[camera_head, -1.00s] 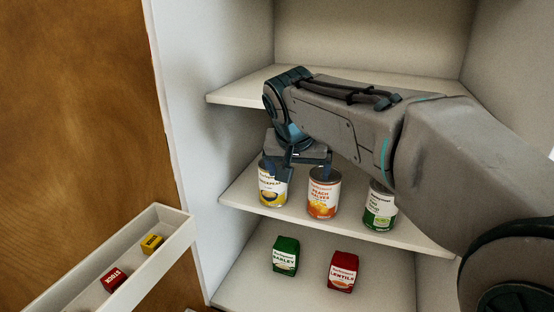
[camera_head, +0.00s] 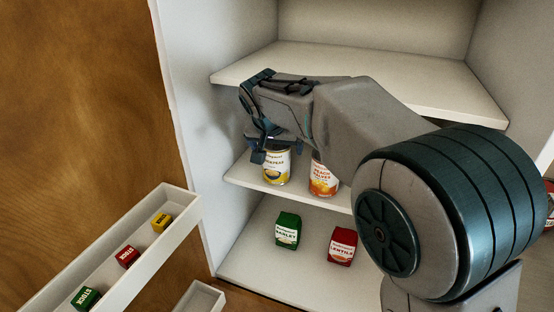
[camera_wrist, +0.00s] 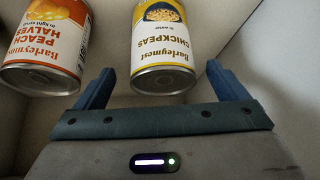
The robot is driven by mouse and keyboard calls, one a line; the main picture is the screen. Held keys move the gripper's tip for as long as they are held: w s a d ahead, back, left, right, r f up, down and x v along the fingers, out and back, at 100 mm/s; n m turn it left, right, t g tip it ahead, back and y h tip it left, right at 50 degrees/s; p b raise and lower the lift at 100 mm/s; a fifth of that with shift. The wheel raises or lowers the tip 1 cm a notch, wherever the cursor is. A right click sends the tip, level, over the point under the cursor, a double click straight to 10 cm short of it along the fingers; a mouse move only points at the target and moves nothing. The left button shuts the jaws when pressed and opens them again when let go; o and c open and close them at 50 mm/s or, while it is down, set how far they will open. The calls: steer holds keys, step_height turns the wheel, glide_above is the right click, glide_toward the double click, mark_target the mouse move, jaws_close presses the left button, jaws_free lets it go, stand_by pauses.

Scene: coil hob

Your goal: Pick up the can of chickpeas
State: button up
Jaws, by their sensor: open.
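The can of chickpeas (camera_head: 277,168), with a yellow and white label, stands on the middle shelf at its left end. In the wrist view the chickpeas can (camera_wrist: 162,48) appears upside down, just beyond and between the two fingers. My gripper (camera_wrist: 155,85) is open and empty, and its fingers look apart from the can. In the head view my gripper (camera_head: 275,148) is at the upper part of the can and hides its top. The can of peach halves (camera_head: 323,176) stands close to the right, and also shows in the wrist view (camera_wrist: 48,42).
A green barley box (camera_head: 287,231) and a red lentils box (camera_head: 341,246) stand on the lower shelf (camera_head: 262,266). A door bin (camera_head: 120,290) with small stock boxes is at the left.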

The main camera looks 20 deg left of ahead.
steer(key=x, duration=0.4)
steer(key=shift+w+a+f+p, duration=0.1)
steer(key=shift+a+f+p, duration=0.05)
steer(key=shift+p, duration=0.25)
steer(key=c, duration=1.2)
steer(key=shift+c, duration=0.9)
